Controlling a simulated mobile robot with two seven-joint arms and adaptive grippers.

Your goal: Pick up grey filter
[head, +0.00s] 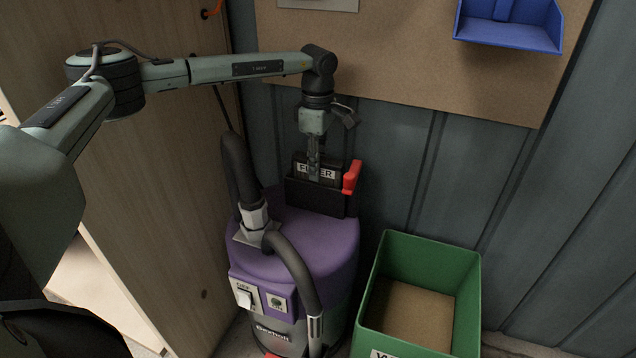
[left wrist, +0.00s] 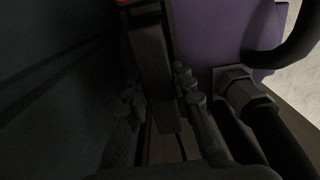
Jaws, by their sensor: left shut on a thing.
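The filter (head: 329,171) is a dark grey block with a white label reading FILTER. It sits upright in a black holder (head: 316,197) on top of the purple vacuum (head: 300,245), its upper part showing above the holder. My left gripper (head: 314,172) comes down from above and is shut on the filter, covering part of the label. In the left wrist view the dark filter (left wrist: 155,80) lies between the fingers, though the picture is dim. A red lever (head: 351,177) stands at the right side of the holder. My right gripper is not in view.
A green open bin (head: 467,300) stands on the floor right of the vacuum. A thick black hose (head: 238,170) rises left of the holder. A wall board (head: 420,70) is behind, with a blue tray (head: 508,33) at upper right. A wooden panel (head: 150,190) is at left.

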